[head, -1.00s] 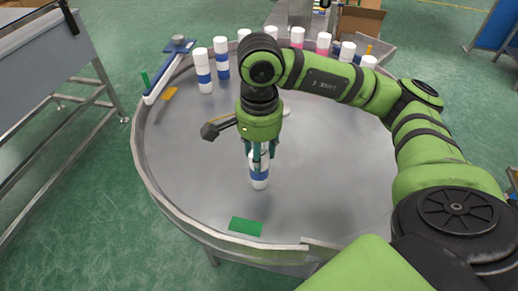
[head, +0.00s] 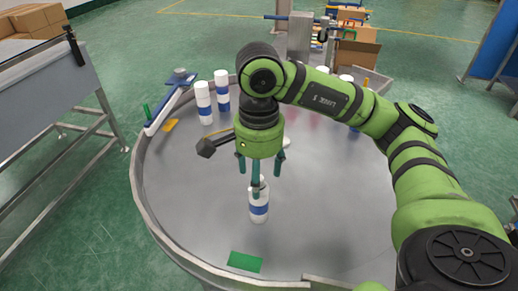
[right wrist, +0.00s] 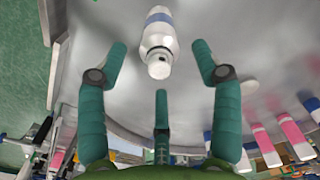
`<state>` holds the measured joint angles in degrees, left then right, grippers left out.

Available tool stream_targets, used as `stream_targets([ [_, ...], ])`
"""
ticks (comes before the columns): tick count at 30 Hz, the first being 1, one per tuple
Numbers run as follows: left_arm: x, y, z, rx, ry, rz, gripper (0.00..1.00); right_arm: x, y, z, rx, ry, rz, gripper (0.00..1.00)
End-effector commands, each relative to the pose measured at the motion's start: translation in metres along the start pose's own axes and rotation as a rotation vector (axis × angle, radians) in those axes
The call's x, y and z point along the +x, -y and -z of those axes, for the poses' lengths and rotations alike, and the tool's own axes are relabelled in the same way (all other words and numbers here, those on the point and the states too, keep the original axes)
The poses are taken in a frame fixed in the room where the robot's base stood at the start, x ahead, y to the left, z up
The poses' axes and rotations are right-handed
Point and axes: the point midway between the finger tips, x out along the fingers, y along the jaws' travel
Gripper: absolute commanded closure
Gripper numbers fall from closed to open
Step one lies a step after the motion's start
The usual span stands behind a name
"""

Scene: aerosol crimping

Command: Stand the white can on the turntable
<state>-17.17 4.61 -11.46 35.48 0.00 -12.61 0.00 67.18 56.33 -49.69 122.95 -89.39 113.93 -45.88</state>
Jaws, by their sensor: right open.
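The white can (head: 259,212), with a blue band, stands upright on the grey round turntable (head: 200,190), towards its near side. It also shows in the right wrist view (right wrist: 159,45), top end towards me, between and beyond the fingertips. My right gripper (head: 258,180) is above the can, pointing down. Its green fingers are spread and it is empty; in the right wrist view the gripper (right wrist: 160,70) shows gaps between the fingers and the can. My left gripper is not in view.
Other white cans with blue bands (head: 204,105) stand along the turntable's far left edge near a blue-and-white guide bar (head: 168,108). Pink-banded cans (right wrist: 293,135) show in the wrist view. A green patch (head: 245,262) lies near the front rim. The surface around the can is clear.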

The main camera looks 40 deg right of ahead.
Motion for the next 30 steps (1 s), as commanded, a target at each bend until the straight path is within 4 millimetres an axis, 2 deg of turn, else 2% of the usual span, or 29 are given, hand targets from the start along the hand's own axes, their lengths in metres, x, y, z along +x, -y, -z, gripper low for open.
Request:
stream_targets([
  [3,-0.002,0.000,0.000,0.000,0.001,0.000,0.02,-0.029,0.001,0.001,0.002,-0.003,0.006,0.34],
  [12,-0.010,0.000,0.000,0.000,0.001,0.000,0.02,-0.070,0.000,0.001,0.002,-0.002,0.001,0.34],
  [19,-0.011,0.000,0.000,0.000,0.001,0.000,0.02,-0.080,0.000,0.000,0.002,-0.001,-0.001,0.34],
  [30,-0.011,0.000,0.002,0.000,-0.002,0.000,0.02,-0.077,0.002,-0.004,0.005,0.027,-0.007,0.34],
])
